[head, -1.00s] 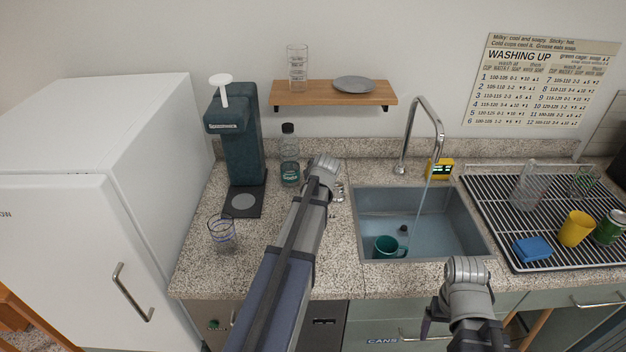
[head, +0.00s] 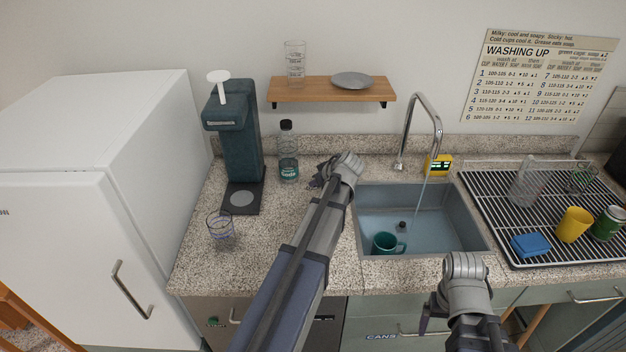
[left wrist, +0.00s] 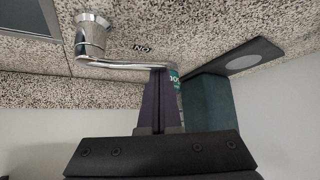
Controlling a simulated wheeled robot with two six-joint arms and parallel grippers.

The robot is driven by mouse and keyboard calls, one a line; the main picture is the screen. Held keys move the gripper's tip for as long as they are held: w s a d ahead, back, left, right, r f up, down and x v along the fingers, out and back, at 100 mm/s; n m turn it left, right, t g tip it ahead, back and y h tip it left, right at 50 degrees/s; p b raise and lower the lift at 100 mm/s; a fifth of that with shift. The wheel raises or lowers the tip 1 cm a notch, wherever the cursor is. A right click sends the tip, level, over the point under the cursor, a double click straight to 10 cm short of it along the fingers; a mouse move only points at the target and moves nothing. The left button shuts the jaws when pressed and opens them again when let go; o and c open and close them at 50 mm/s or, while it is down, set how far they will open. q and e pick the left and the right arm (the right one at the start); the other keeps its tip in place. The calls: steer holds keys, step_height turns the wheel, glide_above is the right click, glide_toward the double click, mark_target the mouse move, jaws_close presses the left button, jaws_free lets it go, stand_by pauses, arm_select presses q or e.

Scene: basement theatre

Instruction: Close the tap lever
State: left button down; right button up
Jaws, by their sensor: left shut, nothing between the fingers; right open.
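The chrome tap (head: 420,110) arches over the sink, and a thin stream of water (head: 420,195) falls from its spout. In the left wrist view, the tap lever (left wrist: 125,65) is a chrome rod reaching right from a round chrome base (left wrist: 90,38). My left gripper (left wrist: 162,72) is shut and empty, its purple fingertips at the lever's outer end; I cannot tell whether they touch. In the head view my left gripper (head: 322,174) is left of the sink, and its wrist hides the lever. My right gripper (head: 426,318) is open at the counter's front, partly hidden by its wrist.
The grey sink (head: 372,215) holds a green mug (head: 384,243). A bottle (head: 288,160) and a dark dispenser (head: 238,135) stand left of my left gripper. A yellow display box (head: 438,166) is behind the sink. A drying rack (head: 490,215) lies right.

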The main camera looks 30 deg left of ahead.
arm_select(q)
steer(key=d+n+g, duration=0.2)
steer(key=n, duration=0.1)
steer(key=d+n+g, duration=0.1)
steer(key=shift+s+d+n+y, duration=0.2)
steer(key=shift+s+n+y, duration=0.1)
steer(key=shift+y, duration=0.1)
steer(key=shift+s+d+n+g, duration=0.1)
steer(key=shift+d+n+g, duration=0.3)
steer(key=shift+g, duration=0.1)
steer(key=shift+d, duration=0.9)
steer(key=shift+w+d, duration=0.25)
steer(key=shift+d, duration=0.3)
steer(key=shift+w+d, duration=0.25)
steer(key=shift+d, duration=0.35)
steer(key=s+a, duration=0.2)
steer(key=a, duration=0.2)
steer(key=w+d+r+p, duration=0.3)
steer(key=d+r+p, duration=0.3)
steer(key=r+p, duration=0.2)
steer(key=shift+w+d, duration=0.15)
steer(key=shift+w, duration=0.1)
